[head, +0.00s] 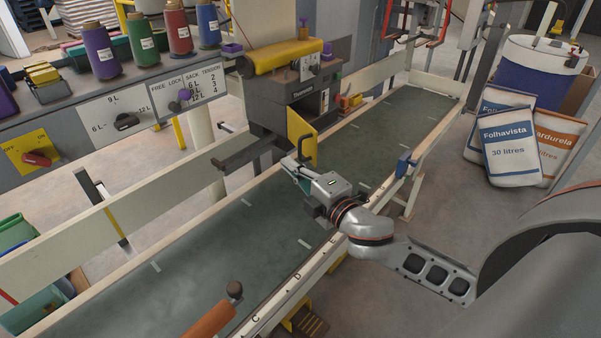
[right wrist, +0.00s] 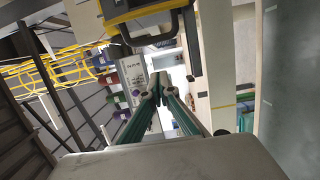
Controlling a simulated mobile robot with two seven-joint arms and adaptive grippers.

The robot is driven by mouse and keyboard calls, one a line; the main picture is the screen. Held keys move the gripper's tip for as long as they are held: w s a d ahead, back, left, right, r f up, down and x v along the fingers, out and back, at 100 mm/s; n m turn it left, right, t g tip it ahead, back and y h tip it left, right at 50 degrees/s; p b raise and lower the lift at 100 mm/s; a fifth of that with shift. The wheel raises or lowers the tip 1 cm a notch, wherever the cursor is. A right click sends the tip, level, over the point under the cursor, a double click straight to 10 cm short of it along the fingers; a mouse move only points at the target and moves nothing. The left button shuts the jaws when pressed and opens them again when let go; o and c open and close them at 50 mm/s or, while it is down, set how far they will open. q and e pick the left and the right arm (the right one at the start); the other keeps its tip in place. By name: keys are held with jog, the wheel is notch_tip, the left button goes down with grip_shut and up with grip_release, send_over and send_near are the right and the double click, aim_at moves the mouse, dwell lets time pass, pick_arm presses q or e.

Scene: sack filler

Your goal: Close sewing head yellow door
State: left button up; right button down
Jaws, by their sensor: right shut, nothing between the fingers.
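The sewing head (head: 290,95) is a grey box with a yellow top, standing over the far side of the conveyor. Its yellow door (head: 300,132) stands swung out from the box, with a dark bar handle (head: 304,148) on it. The door's lower part and handle also show at the top of the right wrist view (right wrist: 127,10). My right gripper (head: 288,163) is shut and empty, just below and in front of the door. In the right wrist view its fingertips (right wrist: 155,86) meet below the handle; I cannot tell whether they touch the door. My left gripper is not in view.
The green conveyor belt (head: 225,255) runs diagonally between pale side rails. Thread spools (head: 178,28) stand on a control panel (head: 110,118) at the left. Sacks (head: 510,145) and a blue-white drum (head: 538,75) stand at the right.

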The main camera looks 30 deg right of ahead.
aim_at(299, 157)
jog(key=w+d, duration=0.2)
jog(key=d, duration=0.1)
jog(key=shift+w+d, duration=0.2)
jog(key=shift+w, duration=0.2)
jog(key=shift+s+d, duration=0.1)
jog(key=shift+d, duration=0.05)
dwell(0.4)
